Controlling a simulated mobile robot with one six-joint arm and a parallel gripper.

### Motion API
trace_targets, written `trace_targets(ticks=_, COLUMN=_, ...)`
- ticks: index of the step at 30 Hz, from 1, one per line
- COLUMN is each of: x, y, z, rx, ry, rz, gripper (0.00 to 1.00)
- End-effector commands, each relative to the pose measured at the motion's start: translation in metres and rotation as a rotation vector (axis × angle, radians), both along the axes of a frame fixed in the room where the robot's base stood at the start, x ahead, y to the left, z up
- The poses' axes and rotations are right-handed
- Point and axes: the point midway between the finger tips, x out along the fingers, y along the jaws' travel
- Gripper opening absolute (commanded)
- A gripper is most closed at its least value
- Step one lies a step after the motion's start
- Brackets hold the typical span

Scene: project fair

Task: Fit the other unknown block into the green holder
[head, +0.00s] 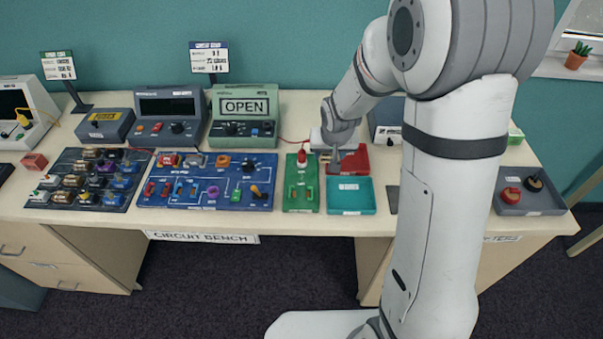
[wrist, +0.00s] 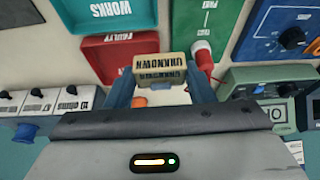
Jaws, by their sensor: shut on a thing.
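My gripper (head: 334,158) is shut on a cream block labelled UNKNOWN (wrist: 160,67), which shows between the fingers in the wrist view. The block is hard to make out in the head view. The green holder (head: 291,176) is a flat green board with a red-topped part at its back end. It stands just left of my gripper in the head view and at upper right in the wrist view (wrist: 212,22). The block is held near the red FAULTY tray (wrist: 100,55), apart from the holder's slot area. The block's underside is hidden.
The teal WORKS tray (head: 350,210) lies in front of the red tray. The blue circuit board (head: 150,198) lies left of the holder. Behind it stands the green meter reading OPEN (head: 228,103). A dark parts tray (head: 80,208) is at far left, a grey tray (head: 513,206) at right.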

Motion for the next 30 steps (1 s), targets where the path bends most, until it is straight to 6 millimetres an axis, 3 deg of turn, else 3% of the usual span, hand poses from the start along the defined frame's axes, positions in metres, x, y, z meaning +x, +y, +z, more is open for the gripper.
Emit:
trace_targets(ticks=1, x=-0.009, y=0.020, z=-0.009, rx=0.000, ry=-0.004, rz=0.011, gripper=0.26)
trace_targets(ticks=3, x=-0.021, y=0.040, z=-0.006, rx=-0.002, ry=-0.004, rz=0.005, gripper=0.26)
trace_targets(ticks=9, x=-0.048, y=0.072, z=0.004, rx=-0.014, ry=-0.014, rz=-0.024, gripper=0.26)
trace_targets(ticks=17, x=-0.055, y=0.077, z=0.004, rx=-0.019, ry=-0.016, rz=-0.038, gripper=0.26)
trace_targets(ticks=30, x=-0.054, y=0.077, z=-0.035, rx=-0.018, ry=-0.016, rz=-0.035, gripper=0.26)
